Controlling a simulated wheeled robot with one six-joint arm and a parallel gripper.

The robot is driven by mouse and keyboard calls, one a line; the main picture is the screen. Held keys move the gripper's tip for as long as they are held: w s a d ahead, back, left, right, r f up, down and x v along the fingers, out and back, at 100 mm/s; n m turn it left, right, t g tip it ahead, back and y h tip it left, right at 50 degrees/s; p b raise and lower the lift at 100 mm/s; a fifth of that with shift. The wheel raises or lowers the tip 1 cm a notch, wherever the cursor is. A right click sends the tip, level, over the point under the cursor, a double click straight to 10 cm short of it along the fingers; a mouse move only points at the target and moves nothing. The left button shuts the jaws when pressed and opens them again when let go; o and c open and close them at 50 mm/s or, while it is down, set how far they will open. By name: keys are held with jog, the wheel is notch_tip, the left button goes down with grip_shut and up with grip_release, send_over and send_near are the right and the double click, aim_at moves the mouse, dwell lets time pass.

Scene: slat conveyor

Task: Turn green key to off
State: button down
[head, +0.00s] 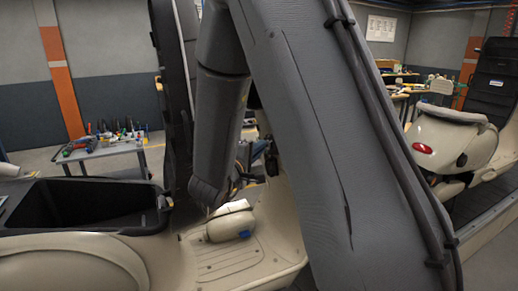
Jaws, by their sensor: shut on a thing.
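A cream scooter (283,237) stands in front of me, with its ribbed footboard (222,262) in the lower middle. The green key does not show, and I cannot make out its lock. My own large grey arm crosses the middle and right of the head view and covers much of the scooter's front. My forearm comes down towards the footboard at the middle left. I cannot make out my gripper's fingers; they are hidden behind my arm or too dark to tell apart.
An open dark storage bin (88,207) sits in the scooter's rear at the left. A rounded cream part with a blue mark (229,226) shows above the footboard. A tool table (108,150) stands behind. Another cream scooter (452,143) is at the right.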

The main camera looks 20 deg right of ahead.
jog(key=shift+r+p, duration=0.15)
jog(key=shift+p, duration=0.6)
jog(key=c, duration=1.8)
grip_release()
jog(key=shift+a, duration=0.1)
jog(key=b+v, duration=0.2)
jog(key=v, duration=0.5)
jog(key=shift+s+a, duration=0.2)
jog(key=shift+s, duration=0.1)
jog(key=p+v, duration=0.3)
jog(key=v, duration=0.3)
jog(key=shift+r, duration=0.1)
